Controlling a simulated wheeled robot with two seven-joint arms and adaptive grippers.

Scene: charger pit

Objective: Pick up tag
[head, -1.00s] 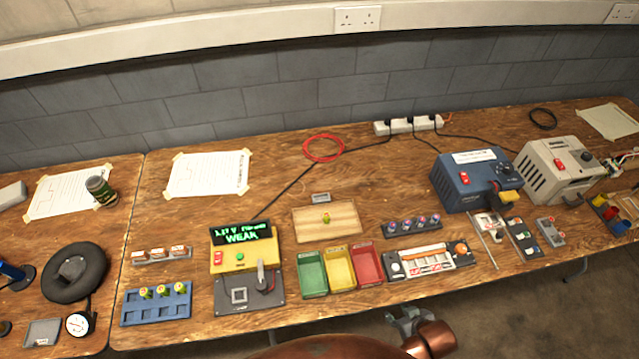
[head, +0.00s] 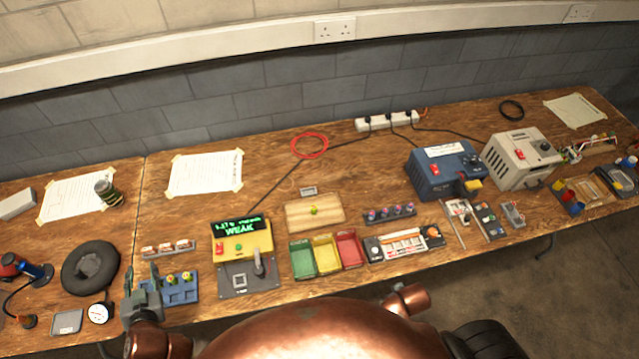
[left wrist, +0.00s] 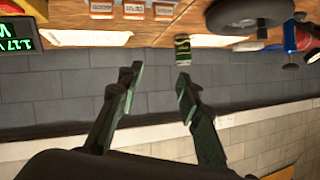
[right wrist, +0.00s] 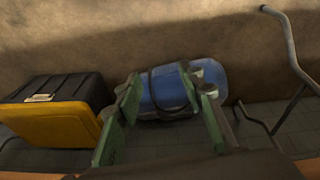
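Three small white tags with orange-red marks stand in a grey rack (head: 167,248) at the left of the bench. The left wrist view shows the tags (left wrist: 133,8) at its top edge, beyond the fingers. My left gripper (head: 143,283) is over the front left of the bench, beside the blue battery tray (head: 182,298) and in front of the rack. Its fingers (left wrist: 157,78) are apart with nothing between them. My right gripper (right wrist: 160,82) is open and empty, facing the floor area; its fingers are not clear in the head view.
A yellow tester (head: 232,246) reading WEAK stands right of the rack. Green, yellow and red bins (head: 325,268) and a wooden board (head: 331,204) are further right. A blue canister (right wrist: 180,92) is on the floor.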

